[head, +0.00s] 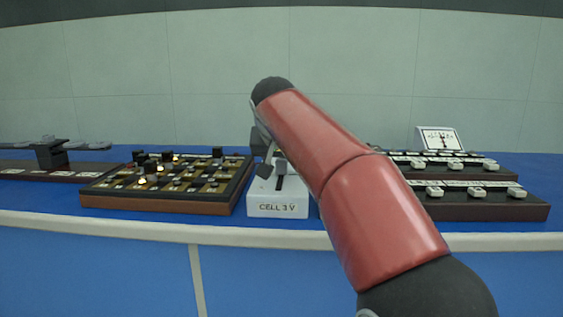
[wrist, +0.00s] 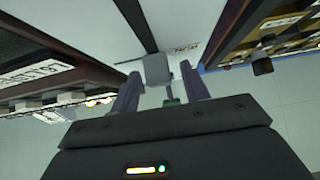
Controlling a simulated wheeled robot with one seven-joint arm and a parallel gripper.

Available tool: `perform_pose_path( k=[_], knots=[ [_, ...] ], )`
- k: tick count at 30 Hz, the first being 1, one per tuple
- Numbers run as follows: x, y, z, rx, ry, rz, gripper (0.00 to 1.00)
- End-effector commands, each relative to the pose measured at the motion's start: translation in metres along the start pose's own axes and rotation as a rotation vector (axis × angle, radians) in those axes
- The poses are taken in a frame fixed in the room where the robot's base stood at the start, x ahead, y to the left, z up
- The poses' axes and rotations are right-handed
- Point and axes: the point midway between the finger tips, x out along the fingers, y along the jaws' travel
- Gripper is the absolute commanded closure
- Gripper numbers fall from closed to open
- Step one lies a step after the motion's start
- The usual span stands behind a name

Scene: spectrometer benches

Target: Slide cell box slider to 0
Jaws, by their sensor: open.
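The cell box (head: 278,206) is white, with "CELL 3 V" on its front, and stands on the blue bench at the middle of the head view. A dark slot runs along its top; the box top also fills the upper middle of the wrist view (wrist: 176,22). The slider knob (wrist: 157,69) is a grey block, seen in the wrist view between my two fingers. My gripper (wrist: 161,75) is open, with one finger on each side of the knob. I cannot tell whether either finger touches it. In the head view my gripper (head: 270,168) is just above the box, partly hidden by my arm.
A wooden-framed board (head: 165,205) with dark blocks and lit bulbs stands close on the left. Dark racks (head: 490,208) with white pieces stand to the right, with a tilted sign (head: 440,138) behind. A dark balance-like device (head: 52,152) is at far left.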

Motion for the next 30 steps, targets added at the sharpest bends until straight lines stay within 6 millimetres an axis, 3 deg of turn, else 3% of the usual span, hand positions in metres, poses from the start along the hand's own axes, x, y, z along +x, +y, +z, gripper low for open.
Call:
perform_pose_path(
  k=[8,18,25,30],
  knots=[
    [0.001,0.000,0.000,0.000,0.000,0.000,0.56],
    [0.001,0.000,0.000,0.000,0.000,0.000,1.00],
    [-0.001,0.000,0.003,0.000,0.001,-0.001,1.00],
    [-0.023,-0.001,0.029,-0.001,0.003,-0.005,1.00]
  ],
)
